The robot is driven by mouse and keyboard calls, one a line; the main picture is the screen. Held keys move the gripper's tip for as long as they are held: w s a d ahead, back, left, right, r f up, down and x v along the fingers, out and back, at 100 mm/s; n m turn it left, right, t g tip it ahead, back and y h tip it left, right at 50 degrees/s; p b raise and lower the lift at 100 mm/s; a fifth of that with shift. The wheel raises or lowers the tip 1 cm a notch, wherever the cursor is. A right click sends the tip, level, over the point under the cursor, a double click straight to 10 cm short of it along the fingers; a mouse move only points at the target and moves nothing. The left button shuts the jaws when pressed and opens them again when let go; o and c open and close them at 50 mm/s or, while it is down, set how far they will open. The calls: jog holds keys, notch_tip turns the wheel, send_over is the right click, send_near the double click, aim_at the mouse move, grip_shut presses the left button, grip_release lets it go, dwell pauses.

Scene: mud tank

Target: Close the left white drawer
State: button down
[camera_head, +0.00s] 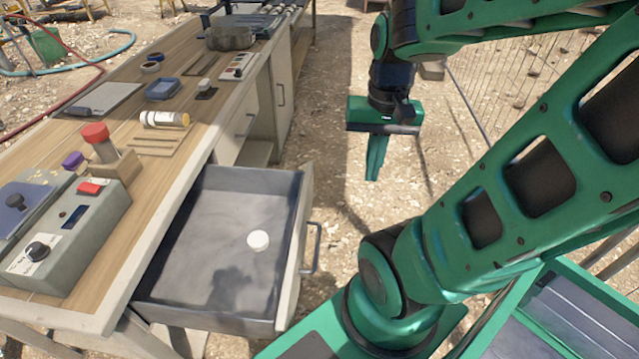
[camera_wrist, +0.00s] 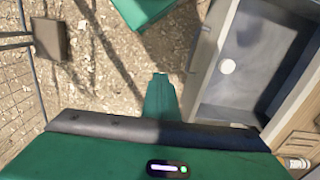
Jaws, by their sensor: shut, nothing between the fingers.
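The white drawer (camera_head: 180,290) under the near end of the workbench is pulled far out, with a pale front, a dark handle (camera_head: 312,248) and a grey inside. A small white round object (camera_head: 258,241) lies in it. The drawer also shows at the right of the wrist view (camera_wrist: 228,112), with the white round object (camera_wrist: 228,66) inside. My gripper (camera_head: 373,178) is shut and empty, pointing down over the gravel. It is beyond the drawer front and to its right, apart from it. Its fingers also show in the wrist view (camera_wrist: 160,78).
The workbench top (camera_head: 165,190) holds a grey control box (camera_head: 75,235), a red-capped item (camera_head: 98,142), a white jar (camera_head: 165,119) and a blue tray (camera_head: 163,89). Gravel lies open around my gripper; a wire fence (camera_head: 530,75) stands at the right.

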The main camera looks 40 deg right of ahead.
jog(key=w+d+f+m+t+y, duration=0.1)
jog(key=w+d+f+m+t, duration=0.1)
jog(key=w+d+f+m, duration=0.5)
jog(key=w+d+f+m+t+y, duration=0.1)
jog(key=w+d+f+m+y, duration=0.15)
jog(key=w+f+m, duration=0.75)
jog(key=w+a+f+m, duration=0.1)
jog(key=w+a+f, duration=0.3)
jog(key=f, duration=0.3)
jog(key=shift+w+a+f+m+h, duration=0.2)
jog(key=shift+w+a+m+h, duration=0.15)
jog(key=shift+w+a, duration=0.1)
jog(key=shift+d, duration=0.1)
